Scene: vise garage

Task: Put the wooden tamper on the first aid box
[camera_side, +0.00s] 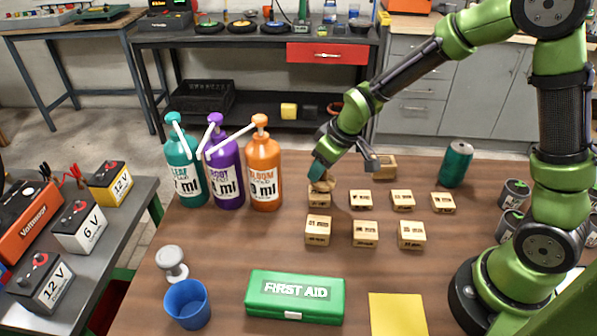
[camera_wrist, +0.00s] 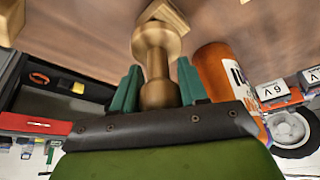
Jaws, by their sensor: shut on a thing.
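The wooden tamper (camera_wrist: 156,42) is a light, turned piece with a narrow waist. My gripper (camera_wrist: 158,72) is shut on it, with one green finger on each side of its handle. In the side view my gripper (camera_side: 320,172) is behind the rows of small blocks, and the tamper (camera_side: 323,185) shows just under it, mostly hidden. The tamper is right over a wooden block (camera_side: 319,201); I cannot tell whether they touch. The green first aid box (camera_side: 294,308) lies flat at the front middle of the table, well apart from my gripper, with its white lettering up.
Several small wooden blocks (camera_side: 365,235) stand in rows on the table (camera_side: 235,245). Teal, purple and orange pump bottles (camera_side: 264,175) stand left of my gripper. A blue cup (camera_side: 187,304), grey tamper (camera_side: 172,264) and yellow pad (camera_side: 397,315) flank the box.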

